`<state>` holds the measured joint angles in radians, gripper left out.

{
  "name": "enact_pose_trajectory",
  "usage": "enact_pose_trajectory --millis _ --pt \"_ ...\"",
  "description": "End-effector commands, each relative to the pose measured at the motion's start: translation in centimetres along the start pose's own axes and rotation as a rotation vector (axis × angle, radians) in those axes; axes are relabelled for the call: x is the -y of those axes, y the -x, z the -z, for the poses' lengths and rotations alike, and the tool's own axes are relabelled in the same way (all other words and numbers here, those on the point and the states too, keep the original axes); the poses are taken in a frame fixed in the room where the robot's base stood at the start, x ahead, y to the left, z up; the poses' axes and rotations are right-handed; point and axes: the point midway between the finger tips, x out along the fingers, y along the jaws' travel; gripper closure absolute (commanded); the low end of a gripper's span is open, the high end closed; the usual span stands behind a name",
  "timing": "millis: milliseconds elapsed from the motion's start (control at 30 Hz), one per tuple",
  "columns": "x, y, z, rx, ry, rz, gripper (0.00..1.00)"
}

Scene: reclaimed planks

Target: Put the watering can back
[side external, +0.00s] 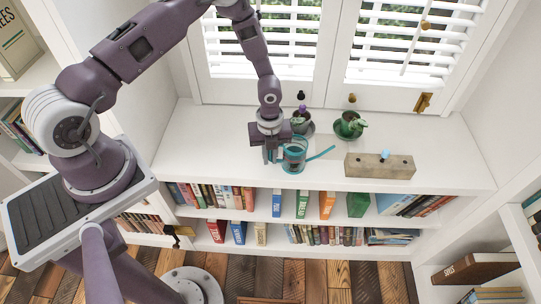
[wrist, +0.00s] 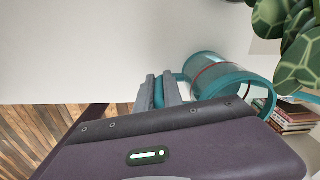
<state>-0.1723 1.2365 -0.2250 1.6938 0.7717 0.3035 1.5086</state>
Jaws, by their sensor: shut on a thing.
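The teal watering can (side external: 294,157) is at the front of the white window-seat top, its thin spout pointing right. In the wrist view, the can (wrist: 228,78) shows a round teal body with a reddish line across it. My gripper (side external: 271,153) is to the left of the can in the side view. In the wrist view, my gripper's grey fingers (wrist: 158,92) are shut on the can's teal handle, a strip of which shows between them. The can looks about upright; I cannot tell whether its base touches the white top.
Behind the can stand a dark pot (side external: 301,125) and a green pot with a plant (side external: 348,126). A grey-beige block with holes (side external: 380,167) lies to the right. The white top (side external: 440,150) is clear at far right. Shuttered windows are behind; bookshelves are below.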

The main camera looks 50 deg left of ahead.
Motion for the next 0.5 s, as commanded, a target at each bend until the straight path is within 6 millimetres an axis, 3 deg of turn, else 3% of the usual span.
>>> enact_pose_trajectory --millis 233,267,367,500 --pt "0.04 -0.18 0.0 0.0 0.0 0.001 1.0" --pt "0.01 -0.24 0.01 0.0 0.001 0.0 0.86" --pt "0.01 -0.2 0.01 0.0 0.001 0.0 0.67" --pt "0.02 -0.19 0.01 0.0 0.0 0.0 0.67"
